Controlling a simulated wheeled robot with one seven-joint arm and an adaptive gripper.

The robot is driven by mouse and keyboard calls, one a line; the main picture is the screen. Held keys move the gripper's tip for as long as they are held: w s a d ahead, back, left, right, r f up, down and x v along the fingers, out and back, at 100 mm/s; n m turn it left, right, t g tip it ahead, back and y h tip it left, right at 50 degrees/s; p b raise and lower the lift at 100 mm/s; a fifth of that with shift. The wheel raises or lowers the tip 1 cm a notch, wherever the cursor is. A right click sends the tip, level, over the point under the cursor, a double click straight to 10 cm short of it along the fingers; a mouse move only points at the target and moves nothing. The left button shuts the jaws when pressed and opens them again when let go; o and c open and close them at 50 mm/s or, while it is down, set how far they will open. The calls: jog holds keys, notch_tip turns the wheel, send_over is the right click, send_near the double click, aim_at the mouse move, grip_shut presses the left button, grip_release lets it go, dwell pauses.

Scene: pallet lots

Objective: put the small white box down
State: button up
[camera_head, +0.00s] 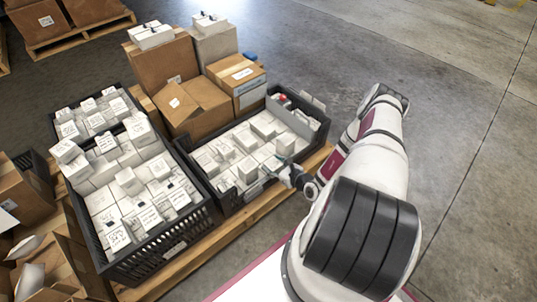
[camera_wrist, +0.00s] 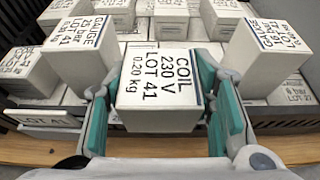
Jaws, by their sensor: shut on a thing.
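A small white box (camera_wrist: 157,88) printed "COIL 230 V LOT 41 0.20 kg" sits between the teal fingers of my gripper (camera_wrist: 158,95) in the wrist view. My gripper is shut on it, with one finger at each side. In the head view my gripper (camera_head: 276,166) is over the near side of the right black crate (camera_head: 236,200). That crate holds many similar white boxes. The held box is hard to tell from the others in the head view. Its underside is hidden, so I cannot tell whether it touches anything below.
Other white boxes stand close around, including a "GAUGE" box (camera_wrist: 80,55) at left and another box (camera_wrist: 264,55) at right. A fuller black crate (camera_head: 165,250) stands to the left. Brown cartons (camera_head: 163,68) rise behind. Open concrete floor (camera_head: 460,120) lies to the right.

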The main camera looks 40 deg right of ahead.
jog(key=s+a+r+p, duration=0.1)
jog(key=s+a+p, duration=0.1)
jog(key=s, duration=0.7)
jog(key=shift+s+a, duration=0.15)
jog(key=shift+a, duration=0.2)
